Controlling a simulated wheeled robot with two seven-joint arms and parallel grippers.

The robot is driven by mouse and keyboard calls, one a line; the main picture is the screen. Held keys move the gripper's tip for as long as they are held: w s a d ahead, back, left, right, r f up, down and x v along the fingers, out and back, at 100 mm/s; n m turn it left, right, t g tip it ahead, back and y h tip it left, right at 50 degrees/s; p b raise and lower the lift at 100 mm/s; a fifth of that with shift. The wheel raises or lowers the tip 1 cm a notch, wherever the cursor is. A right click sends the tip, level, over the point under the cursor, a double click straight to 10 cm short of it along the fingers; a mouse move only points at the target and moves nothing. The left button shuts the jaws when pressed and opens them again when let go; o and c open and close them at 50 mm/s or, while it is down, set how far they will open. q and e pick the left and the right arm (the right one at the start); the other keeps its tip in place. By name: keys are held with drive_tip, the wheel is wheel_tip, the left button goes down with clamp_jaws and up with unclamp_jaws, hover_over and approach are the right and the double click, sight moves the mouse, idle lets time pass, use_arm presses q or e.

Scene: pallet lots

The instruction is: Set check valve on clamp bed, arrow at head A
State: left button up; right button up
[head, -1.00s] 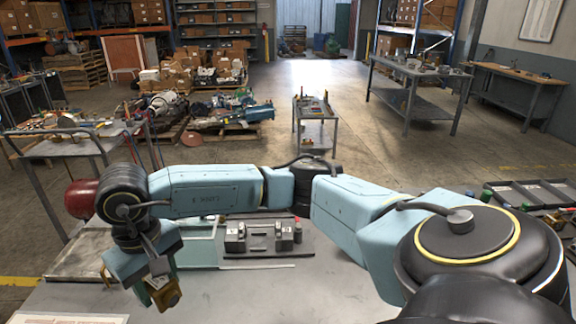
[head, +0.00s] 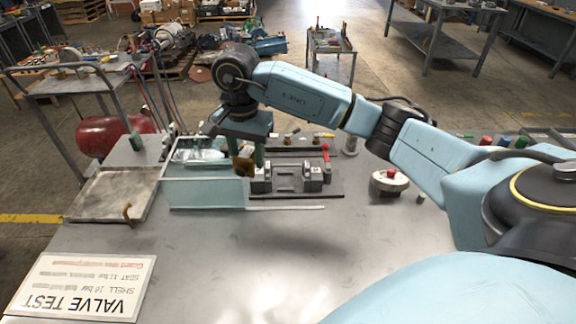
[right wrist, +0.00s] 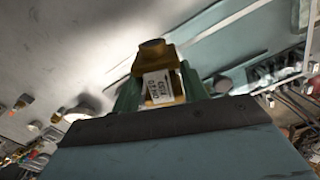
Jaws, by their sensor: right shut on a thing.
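My right gripper (head: 252,160) is shut on a brass-coloured check valve (head: 243,168), held upright above the table at the left end of the clamp bed. In the right wrist view the valve (right wrist: 158,75) sits between the teal fingers, with a dark round end and a white printed label. I cannot make out an arrow on it. The clamp bed (head: 290,188) is a dark plate with grey jaw blocks and a red-topped part at its right. The valve hides part of its left side; I cannot tell whether they touch. My left gripper is not in view.
A VALVE TEST sign (head: 82,287) lies front left. A red-knobbed round device (head: 389,182) stands right. The front middle table is clear.

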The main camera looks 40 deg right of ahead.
drive_tip(key=w+d+f+m+b, duration=0.1)
drive_tip(key=d+f+m+b, duration=0.15)
drive_tip(key=d+m, duration=1.05)
drive_tip(key=shift+m, duration=0.6)
drive_tip(key=f, duration=0.7)
drive_tip(key=shift+a, duration=0.25)
wheel_tip(320, 180, down, 3)
drive_tip(key=shift+f, duration=0.4)
drive_tip(key=shift+f, duration=0.15)
drive_tip(key=o, duration=1.4)
